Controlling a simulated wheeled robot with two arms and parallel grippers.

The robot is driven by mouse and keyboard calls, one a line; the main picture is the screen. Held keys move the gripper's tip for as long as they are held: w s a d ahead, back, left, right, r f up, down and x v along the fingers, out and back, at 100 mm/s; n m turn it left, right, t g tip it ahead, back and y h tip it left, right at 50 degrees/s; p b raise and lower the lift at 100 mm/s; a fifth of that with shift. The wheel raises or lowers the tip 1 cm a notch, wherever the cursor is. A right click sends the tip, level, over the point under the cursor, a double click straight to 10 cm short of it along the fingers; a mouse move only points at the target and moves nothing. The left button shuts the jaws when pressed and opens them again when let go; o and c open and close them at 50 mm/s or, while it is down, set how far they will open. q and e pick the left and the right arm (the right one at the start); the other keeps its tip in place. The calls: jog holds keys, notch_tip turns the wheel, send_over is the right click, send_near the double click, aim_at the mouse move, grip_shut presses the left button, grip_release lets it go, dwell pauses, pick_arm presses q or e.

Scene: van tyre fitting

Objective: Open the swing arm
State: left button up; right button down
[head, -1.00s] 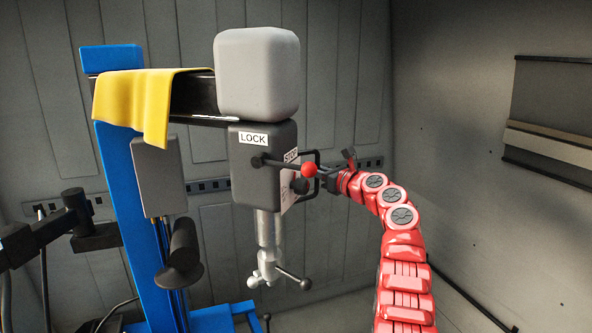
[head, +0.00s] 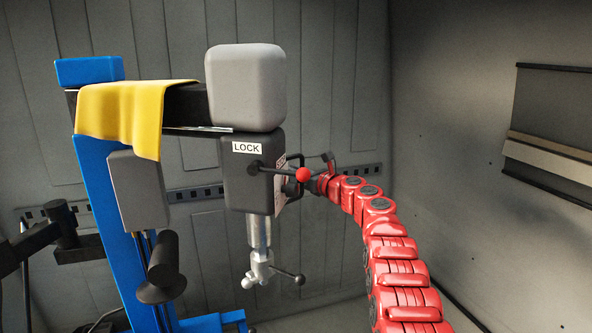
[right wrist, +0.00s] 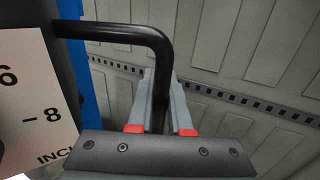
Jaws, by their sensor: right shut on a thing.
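The swing arm is a black horizontal beam (head: 190,105) on top of a blue column (head: 105,200). It carries a grey rounded block (head: 245,88) above a dark head box (head: 247,190) labelled LOCK. A lever with a red ball (head: 303,175) sticks out of the box. A black bent handle (head: 327,158) is on the box's right side. My right gripper (head: 318,182) is shut on this handle. In the right wrist view the bar (right wrist: 110,30) bends down between my gripper's fingers (right wrist: 160,90). My left gripper is not in view.
A yellow cloth (head: 130,112) hangs over the beam. A silver spindle tool (head: 260,255) with a ball-ended lever (head: 298,279) hangs below the box. A grey box (head: 137,190) and a black knob (head: 162,268) are by the column.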

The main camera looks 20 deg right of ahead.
jog(key=shift+a+f, duration=0.1)
jog(key=shift+a, duration=0.35)
jog(key=c, duration=1.2)
grip_release()
jog(key=o, duration=0.4)
jog(key=shift+w+a, duration=0.2)
jog(key=shift+c, duration=0.2)
